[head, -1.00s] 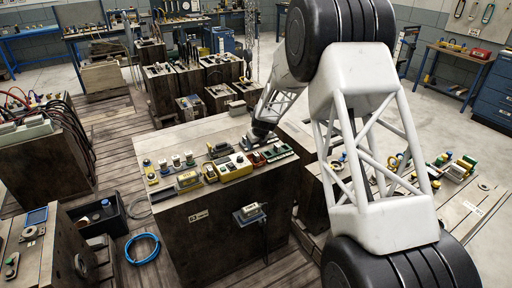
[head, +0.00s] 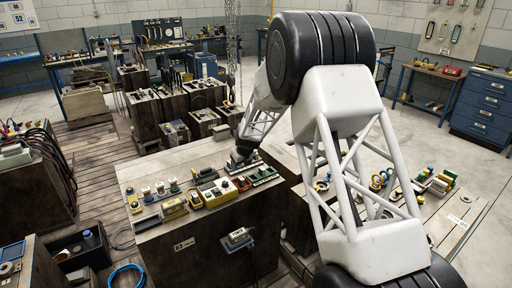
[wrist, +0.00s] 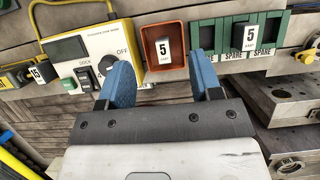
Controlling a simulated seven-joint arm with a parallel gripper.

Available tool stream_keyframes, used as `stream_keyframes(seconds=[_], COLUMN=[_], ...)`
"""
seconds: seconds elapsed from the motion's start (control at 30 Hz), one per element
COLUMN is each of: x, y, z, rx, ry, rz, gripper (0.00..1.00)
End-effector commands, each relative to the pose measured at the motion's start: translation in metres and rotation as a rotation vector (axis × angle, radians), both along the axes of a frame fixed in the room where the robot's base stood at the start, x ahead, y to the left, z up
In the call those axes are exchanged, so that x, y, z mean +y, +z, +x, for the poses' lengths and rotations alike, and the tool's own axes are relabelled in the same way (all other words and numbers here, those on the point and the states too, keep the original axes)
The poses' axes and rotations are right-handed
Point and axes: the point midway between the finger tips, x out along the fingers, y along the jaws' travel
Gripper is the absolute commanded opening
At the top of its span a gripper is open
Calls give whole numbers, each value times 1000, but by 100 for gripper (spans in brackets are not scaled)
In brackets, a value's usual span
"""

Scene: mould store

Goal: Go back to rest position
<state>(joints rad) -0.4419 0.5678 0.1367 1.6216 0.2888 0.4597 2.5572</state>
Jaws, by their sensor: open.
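My gripper (head: 242,158) is over the far side of a mould block (head: 222,235) in the head view, at the end of my arm. In the wrist view my gripper (wrist: 164,82) shows two blue fingers spread apart with nothing held between them. Beyond the fingertips is a small orange-red tray (wrist: 148,43) holding a white tag marked 5. It stands between a yellow control box (wrist: 94,32) with a dial and a green rack (wrist: 208,38). The head view is too small to show the fingers clearly.
Small devices, including a yellow box (head: 174,208), line the block's top. Another block with coloured parts (head: 432,184) stands at the right, partly behind my arm.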

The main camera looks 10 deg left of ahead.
Motion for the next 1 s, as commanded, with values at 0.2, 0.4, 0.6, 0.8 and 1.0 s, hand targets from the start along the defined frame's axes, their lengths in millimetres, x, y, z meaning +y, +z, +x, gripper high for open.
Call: stream_keyframes(seconds=[0.2, 0.4, 0.6, 0.8, 1.0], x=[-16, -48, -89, -129, -168], y=[20, 55, 95, 134, 167], z=[-6, -23, -48, -77, -109], rx=[-18, -49, -87, -124, -157], ry=[50, 160, 306, 454, 601], rz=[-19, -62, -120, -178, -237], gripper=[59, 59, 59, 59, 59])
